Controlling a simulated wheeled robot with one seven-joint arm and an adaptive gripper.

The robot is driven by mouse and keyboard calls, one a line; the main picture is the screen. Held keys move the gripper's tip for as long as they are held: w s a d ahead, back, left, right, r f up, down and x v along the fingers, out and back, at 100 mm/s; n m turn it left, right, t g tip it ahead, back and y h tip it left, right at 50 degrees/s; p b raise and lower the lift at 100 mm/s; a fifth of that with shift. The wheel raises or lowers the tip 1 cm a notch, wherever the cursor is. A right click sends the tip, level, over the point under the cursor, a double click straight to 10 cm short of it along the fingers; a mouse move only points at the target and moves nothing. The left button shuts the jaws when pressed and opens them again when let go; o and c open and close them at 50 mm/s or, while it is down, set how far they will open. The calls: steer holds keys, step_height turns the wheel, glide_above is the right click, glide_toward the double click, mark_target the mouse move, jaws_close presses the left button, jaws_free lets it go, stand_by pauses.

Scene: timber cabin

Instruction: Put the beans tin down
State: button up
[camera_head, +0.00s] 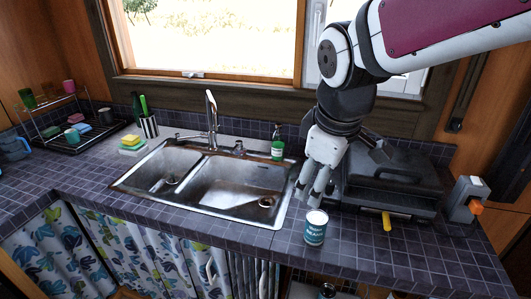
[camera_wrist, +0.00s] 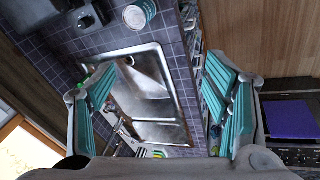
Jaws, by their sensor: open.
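The beans tin (camera_head: 316,229), with a teal and white label and a pale metal lid, stands upright on the dark tiled counter (camera_head: 345,254), right of the sink and near the front edge.
The double sink (camera_head: 205,185) lies left of the tin. A black case-like appliance (camera_head: 390,180) stands behind right, with a yellow-handled object (camera_head: 386,221) before it. A green soap bottle (camera_head: 277,149) stands behind the sink. Counter right of the tin is mostly clear.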

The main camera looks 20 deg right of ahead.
steer(key=s+a+r+m+t+y, duration=0.1)
steer(key=s+a+r+m+t, duration=0.1)
steer(key=s+m, duration=0.5)
steer(key=s+a+r, duration=0.1)
steer(key=s+a, duration=0.1)
steer(key=shift+s+r+m, duration=0.3)
steer(key=shift+r, duration=0.05)
